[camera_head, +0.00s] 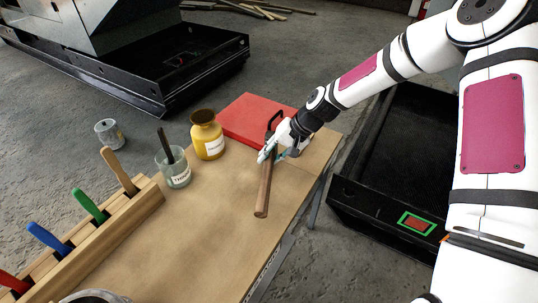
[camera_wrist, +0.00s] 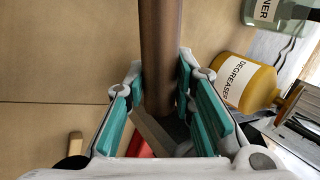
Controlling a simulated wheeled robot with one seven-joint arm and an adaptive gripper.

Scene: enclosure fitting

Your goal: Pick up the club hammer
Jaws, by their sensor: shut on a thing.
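The club hammer's brown wooden handle (camera_head: 264,192) slopes down toward the front of the table in the head view. My gripper (camera_head: 271,152) is at the handle's far end, near the table's right edge. In the wrist view the handle (camera_wrist: 160,45) runs between the teal finger pads of my gripper (camera_wrist: 160,95), and the fingers are shut on it. The hammer head is mostly hidden by my gripper. I cannot tell whether the hammer touches the table.
A red case (camera_head: 250,116) lies just behind my gripper. A yellow degreaser bottle (camera_head: 207,138) and a thinner jar (camera_head: 175,168) stand to the left. A wooden rack (camera_head: 130,215) of coloured-handled tools lines the left edge. The table's front middle is clear.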

